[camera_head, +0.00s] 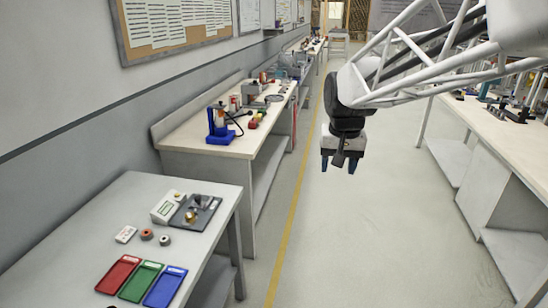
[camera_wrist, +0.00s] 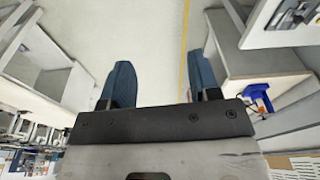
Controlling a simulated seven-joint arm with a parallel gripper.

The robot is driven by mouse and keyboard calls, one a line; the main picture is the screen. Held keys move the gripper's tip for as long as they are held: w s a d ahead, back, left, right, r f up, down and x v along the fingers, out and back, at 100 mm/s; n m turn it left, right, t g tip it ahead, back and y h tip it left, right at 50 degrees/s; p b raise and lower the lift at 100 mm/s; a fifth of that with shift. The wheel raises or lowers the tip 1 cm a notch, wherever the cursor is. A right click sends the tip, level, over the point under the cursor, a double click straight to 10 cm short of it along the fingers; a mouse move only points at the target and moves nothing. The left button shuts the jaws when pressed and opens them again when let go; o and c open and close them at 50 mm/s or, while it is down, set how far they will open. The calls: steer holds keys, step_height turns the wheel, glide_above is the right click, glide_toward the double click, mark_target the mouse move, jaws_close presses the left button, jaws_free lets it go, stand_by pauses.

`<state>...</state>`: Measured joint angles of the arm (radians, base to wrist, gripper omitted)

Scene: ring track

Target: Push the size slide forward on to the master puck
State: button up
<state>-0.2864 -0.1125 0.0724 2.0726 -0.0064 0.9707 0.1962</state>
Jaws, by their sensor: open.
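On the near left table a dark grey plate (camera_head: 207,207) carries a small brass-coloured part (camera_head: 191,216) and a dark part behind it. I cannot tell which piece is the size slide. Two small ring-like pucks, one reddish (camera_head: 146,234) and one grey (camera_head: 165,240), sit in front of the plate; which one is the master puck is unclear. My gripper (camera_head: 338,164) hangs over the aisle, well to the right of this table, fingers pointing down. In the wrist view my gripper (camera_wrist: 162,80) has its two blue fingers wide apart with nothing between them.
Red (camera_head: 118,273), green (camera_head: 141,281) and blue (camera_head: 165,287) trays line the table's front. A second bench holds a blue stand (camera_head: 219,128). The aisle floor is clear.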

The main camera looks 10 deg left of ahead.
steer(key=w+a+f, duration=0.3)
steer(key=w+a, duration=0.6)
steer(key=a, duration=0.3)
steer(key=n+g, duration=0.2)
glide_above(198, 198)
step_height(198, 198, down, 21)
steer(key=shift+w+d+f, duration=0.1)
steer(key=shift+w+d, duration=0.05)
steer(key=shift+a+f, duration=0.15)
steer(key=shift+a, duration=0.1)
steer(key=shift+f, duration=0.15)
steer(key=shift+f, duration=3.75)
steer(key=shift+c, duration=0.3)
jaws_close()
